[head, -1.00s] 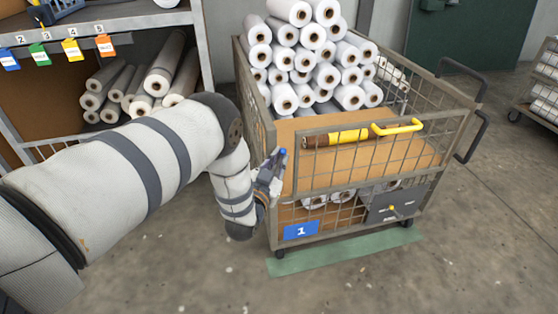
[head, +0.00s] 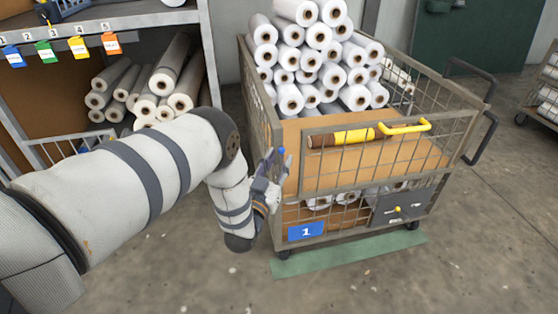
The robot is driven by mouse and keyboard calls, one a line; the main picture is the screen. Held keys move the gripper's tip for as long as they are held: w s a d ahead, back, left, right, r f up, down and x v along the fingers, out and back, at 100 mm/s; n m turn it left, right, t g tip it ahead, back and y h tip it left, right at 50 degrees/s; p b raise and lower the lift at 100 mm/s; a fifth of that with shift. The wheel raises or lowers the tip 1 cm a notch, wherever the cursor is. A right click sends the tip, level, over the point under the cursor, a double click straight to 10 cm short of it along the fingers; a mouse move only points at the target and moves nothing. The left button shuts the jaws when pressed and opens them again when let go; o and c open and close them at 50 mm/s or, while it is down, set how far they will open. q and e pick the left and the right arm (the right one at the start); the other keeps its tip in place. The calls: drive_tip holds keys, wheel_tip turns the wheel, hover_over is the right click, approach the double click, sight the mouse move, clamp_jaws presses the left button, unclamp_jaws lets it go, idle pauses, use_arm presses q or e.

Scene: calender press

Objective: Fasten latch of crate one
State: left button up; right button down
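Crate one (head: 278,200) is a wire-mesh cart with a blue "1" label (head: 305,231) at its lower left front. Its front gate (head: 300,165) stands upright, with a yellow handle (head: 404,126) on the top rail beside a yellow and brown roll (head: 342,137). My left gripper (head: 274,168) is beside the crate's front left corner, well left of handle and knob. I see it side-on and cannot tell its opening or any contact. My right gripper is out of view.
White rolls (head: 320,60) are piled in the crate, which stands above a green floor strip (head: 350,255). A shelf (head: 212,50) with more rolls and coloured tags is at the left. Another cart (head: 545,95) is at the far right. The front floor is clear.

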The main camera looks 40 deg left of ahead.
use_arm(q)
drive_tip(key=r+v, duration=0.1)
drive_tip(key=v, duration=0.5)
drive_tip(key=shift+s+f, duration=0.35)
drive_tip(key=shift+f, duration=0.2)
drive_tip(key=shift+d, duration=0.15)
